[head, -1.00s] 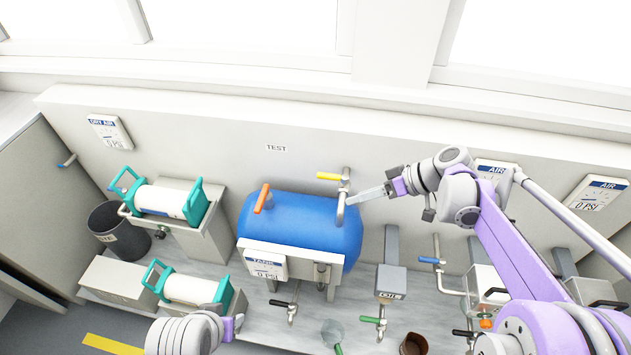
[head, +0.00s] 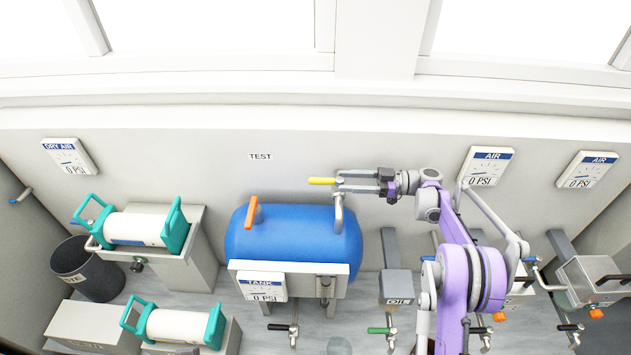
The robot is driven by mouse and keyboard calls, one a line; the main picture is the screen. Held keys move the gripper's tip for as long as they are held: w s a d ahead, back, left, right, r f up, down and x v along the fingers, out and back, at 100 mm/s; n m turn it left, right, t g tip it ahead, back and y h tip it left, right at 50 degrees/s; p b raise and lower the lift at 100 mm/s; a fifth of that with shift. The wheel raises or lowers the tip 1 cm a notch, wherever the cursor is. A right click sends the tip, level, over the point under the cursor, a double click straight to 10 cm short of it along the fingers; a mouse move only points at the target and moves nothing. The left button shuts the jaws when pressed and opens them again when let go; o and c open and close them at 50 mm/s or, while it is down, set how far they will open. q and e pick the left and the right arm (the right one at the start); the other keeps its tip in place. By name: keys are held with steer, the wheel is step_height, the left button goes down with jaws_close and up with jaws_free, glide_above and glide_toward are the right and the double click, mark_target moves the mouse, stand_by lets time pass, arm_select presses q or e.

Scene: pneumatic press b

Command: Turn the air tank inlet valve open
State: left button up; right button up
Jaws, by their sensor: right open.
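The blue air tank (head: 292,236) stands on the bench against the wall. A yellow valve handle (head: 322,181) points left from the top of the bent metal pipe (head: 339,215) at the tank's right end. An orange handle (head: 253,213) sits on the tank's left end. My right gripper (head: 338,181) is level and points left, its two fingers apart. Its tips are at the pipe top, by the right end of the yellow handle; whether they touch it I cannot tell. My left gripper is not in view.
A tank gauge (head: 262,287) reading 0 PSI hangs on the tank's front. Teal-handled canisters (head: 138,228) stand at left. AIR gauges (head: 486,167) are on the wall at right. Green (head: 380,331) and black-handled valves line the bench front.

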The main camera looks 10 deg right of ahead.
mark_target(318, 180)
steer(key=a, duration=0.2)
steer(key=w+a, duration=0.1)
steer(key=a, duration=0.5)
steer(key=shift+w+a+b, duration=0.25)
steer(key=shift+w+b, duration=0.1)
jaws_close()
stand_by(0.9)
